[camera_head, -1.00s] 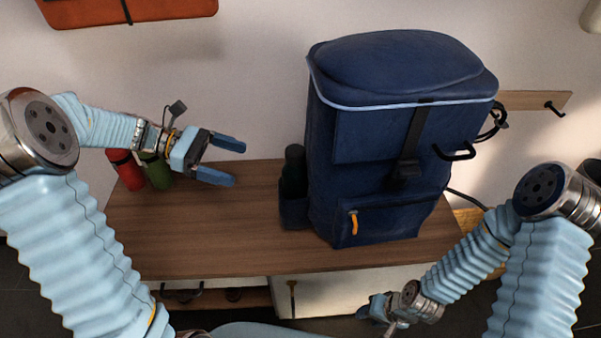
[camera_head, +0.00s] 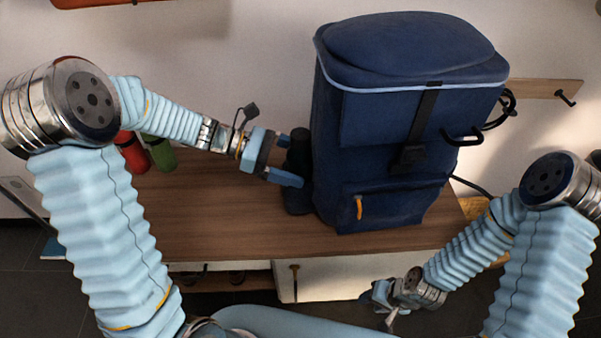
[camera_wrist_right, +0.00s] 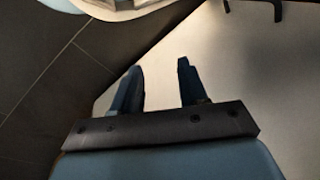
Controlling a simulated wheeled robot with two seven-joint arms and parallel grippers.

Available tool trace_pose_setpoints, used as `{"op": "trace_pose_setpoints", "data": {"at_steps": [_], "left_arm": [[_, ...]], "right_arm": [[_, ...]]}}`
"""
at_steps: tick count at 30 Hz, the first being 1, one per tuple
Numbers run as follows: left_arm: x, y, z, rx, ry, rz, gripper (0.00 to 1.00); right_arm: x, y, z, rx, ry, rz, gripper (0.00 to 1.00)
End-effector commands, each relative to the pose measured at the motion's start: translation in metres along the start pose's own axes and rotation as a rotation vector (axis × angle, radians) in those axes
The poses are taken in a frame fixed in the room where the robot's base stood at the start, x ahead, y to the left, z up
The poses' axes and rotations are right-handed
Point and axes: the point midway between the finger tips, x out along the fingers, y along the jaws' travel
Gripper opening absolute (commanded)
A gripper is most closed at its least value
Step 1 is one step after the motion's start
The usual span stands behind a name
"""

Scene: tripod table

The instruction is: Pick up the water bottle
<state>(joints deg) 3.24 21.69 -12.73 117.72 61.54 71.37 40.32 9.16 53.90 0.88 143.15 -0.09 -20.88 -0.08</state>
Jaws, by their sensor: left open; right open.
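A dark bottle (camera_head: 299,150) stands in the side pocket at the left of the blue backpack on the wooden bench. My left gripper (camera_head: 292,160) is open at the bottle's left side, with its fingertips close to it. One finger hides part of the bottle, and I cannot tell whether they touch. My right gripper (camera_head: 380,308) is low in front of the bench, away from the bottle. In the right wrist view its two fingers (camera_wrist_right: 158,85) are apart with nothing between them.
The large blue backpack (camera_head: 385,130) stands upright on the bench (camera_head: 210,215). Hooks (camera_head: 565,97) are on the wall at right. The bench's left front is clear.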

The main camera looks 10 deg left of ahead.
Motion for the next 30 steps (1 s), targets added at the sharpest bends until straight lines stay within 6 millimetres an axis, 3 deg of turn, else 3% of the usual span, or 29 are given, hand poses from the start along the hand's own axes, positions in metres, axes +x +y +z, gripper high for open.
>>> {"op": "trace_pose_setpoints", "data": {"at_steps": [5, 21, 30], "left_arm": [[-0.0002, 0.0001, 0.0000, 0.000, 0.000, 0.001, 0.90], [-0.0005, 0.0000, -0.0001, 0.000, 0.000, 0.001, 0.07], [-0.0011, 0.0002, 0.0028, 0.002, -0.002, 0.001, 0.06]], "right_arm": [[-0.0001, 0.0000, -0.0001, 0.000, 0.000, 0.000, 0.43], [0.0000, -0.0001, 0.0000, 0.000, 0.000, 0.000, 0.43], [-0.0006, -0.0003, 0.0000, 0.000, 0.000, 0.000, 0.43]]}}
